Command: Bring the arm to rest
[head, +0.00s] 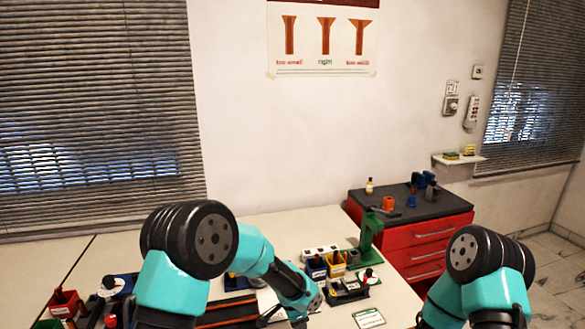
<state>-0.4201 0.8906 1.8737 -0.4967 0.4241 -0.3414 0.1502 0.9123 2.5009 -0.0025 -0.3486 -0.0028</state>
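My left arm (178,285) rises from the bottom edge, bends at a black joint and reaches right and down over the bench. Its far end (298,300) runs to the bottom edge, and I make out no fingertips there. My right arm (490,285) shows only as a bent teal and black section at the lower right. Its gripper is outside the picture. Whether either gripper holds anything is hidden.
The pale bench (290,228) carries a green stand (369,235), a yellow bin (336,264), a white card (369,318) and a red bin (66,304). A red drawer cabinet (425,250) with small items on top stands behind at right. The bench's back middle is clear.

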